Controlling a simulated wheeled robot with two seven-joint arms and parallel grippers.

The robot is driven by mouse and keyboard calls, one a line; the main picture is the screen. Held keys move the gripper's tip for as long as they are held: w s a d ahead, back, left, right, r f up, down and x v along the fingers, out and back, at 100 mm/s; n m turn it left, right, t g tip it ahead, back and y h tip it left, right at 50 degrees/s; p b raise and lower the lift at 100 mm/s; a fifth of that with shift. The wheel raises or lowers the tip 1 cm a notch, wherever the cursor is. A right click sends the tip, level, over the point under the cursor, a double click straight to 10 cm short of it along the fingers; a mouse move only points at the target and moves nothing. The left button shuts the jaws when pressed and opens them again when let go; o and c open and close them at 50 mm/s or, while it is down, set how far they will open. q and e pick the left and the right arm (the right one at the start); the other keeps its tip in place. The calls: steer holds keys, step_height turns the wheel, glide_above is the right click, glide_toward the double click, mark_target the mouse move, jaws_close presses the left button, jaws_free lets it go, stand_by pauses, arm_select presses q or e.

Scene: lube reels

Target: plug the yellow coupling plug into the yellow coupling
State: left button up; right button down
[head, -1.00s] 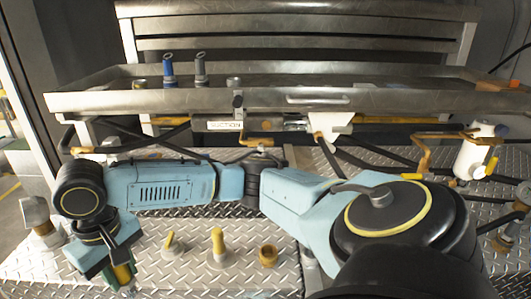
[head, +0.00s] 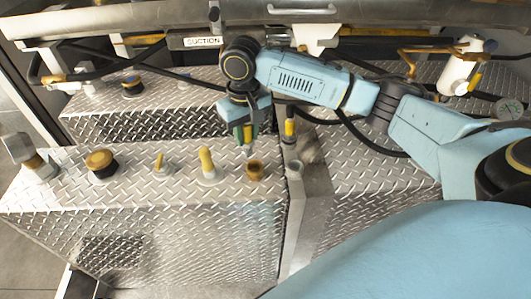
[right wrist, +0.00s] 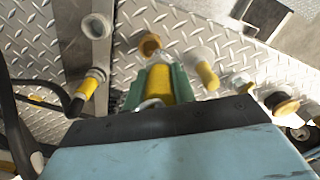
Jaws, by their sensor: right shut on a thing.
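My right gripper (head: 247,136) is shut on a yellow plug, which also shows between the green fingers in the right wrist view (right wrist: 159,84). A grey tip points down below the fingers. The plug hangs over the tread-plate deck, just above and slightly left of a short amber-yellow open coupling (head: 254,170). In the right wrist view this coupling (right wrist: 149,44) lies just beyond the plug. A gap shows between them; I cannot tell how well they line up. My left gripper is not in view.
Yellow-topped posts (head: 206,160) (head: 159,163) and an amber-capped black fitting (head: 102,163) stand left on the deck (head: 170,205). A yellow hose end (head: 290,128) stands close right of the gripper. Black hoses and a white canister (head: 460,68) lie farther right.

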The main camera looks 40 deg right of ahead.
steer(key=shift+w+d+f, duration=0.15)
steer(key=shift+d+f, duration=0.05)
steer(key=shift+d, duration=0.25)
steer(key=shift+w+d+f, duration=0.15)
steer(key=shift+d, duration=0.3)
steer(key=f, duration=0.9)
steer(key=shift+d+f+b, duration=0.3)
steer(key=shift+b, duration=0.05)
steer(key=shift+w+f, duration=0.1)
steer(key=shift+f, duration=0.15)
steer(key=c, duration=1.1)
jaws_free()
steer(key=shift+c, duration=0.2)
